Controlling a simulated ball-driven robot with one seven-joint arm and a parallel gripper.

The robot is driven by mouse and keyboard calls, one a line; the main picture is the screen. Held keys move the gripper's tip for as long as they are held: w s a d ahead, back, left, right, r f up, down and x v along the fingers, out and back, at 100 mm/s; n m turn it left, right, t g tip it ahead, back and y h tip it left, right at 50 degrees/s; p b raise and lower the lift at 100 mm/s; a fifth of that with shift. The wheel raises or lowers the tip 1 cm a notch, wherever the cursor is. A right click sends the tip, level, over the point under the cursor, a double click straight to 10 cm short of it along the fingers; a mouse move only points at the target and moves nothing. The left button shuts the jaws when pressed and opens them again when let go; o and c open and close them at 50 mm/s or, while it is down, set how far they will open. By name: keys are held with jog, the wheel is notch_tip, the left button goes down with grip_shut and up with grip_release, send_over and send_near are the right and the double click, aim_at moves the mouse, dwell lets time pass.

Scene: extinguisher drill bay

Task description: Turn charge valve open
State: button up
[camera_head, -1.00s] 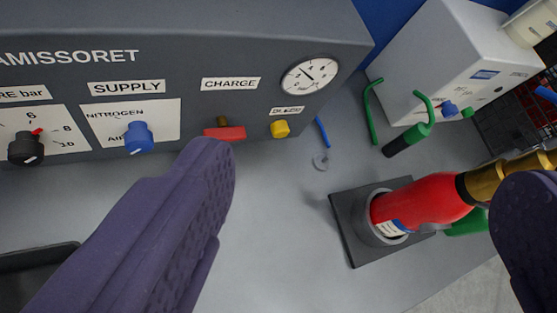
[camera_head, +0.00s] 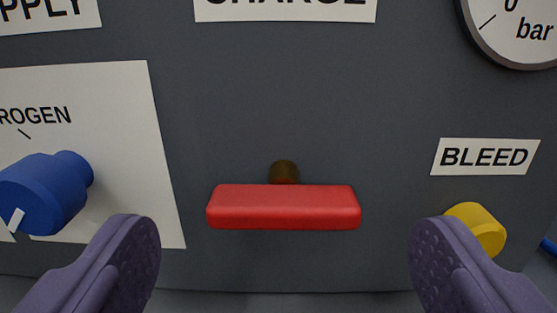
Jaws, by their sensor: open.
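The charge valve handle (camera_head: 284,207) is a red bar lying level across the grey panel, under the CHARGE label (camera_head: 285,8). Its brass stem (camera_head: 284,172) shows just above the bar's middle. My gripper (camera_head: 284,245) is open, with one purple finger low on each side of the handle. Neither finger appears to touch the bar, and nothing is between them but the handle farther ahead.
The blue supply knob (camera_head: 45,192) stands out at the left, close to my left finger. The yellow bleed knob (camera_head: 477,228) is partly behind my right finger, under the BLEED label (camera_head: 486,157). A gauge (camera_head: 515,25) is at the top right.

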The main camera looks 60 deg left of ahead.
aim_at(284, 216)
jog(key=shift+x, duration=1.95)
jog(key=shift+d, duration=0.1)
jog(key=c, duration=1)
jog(key=shift+b, duration=0.3)
jog(key=shift+c, duration=0.2)
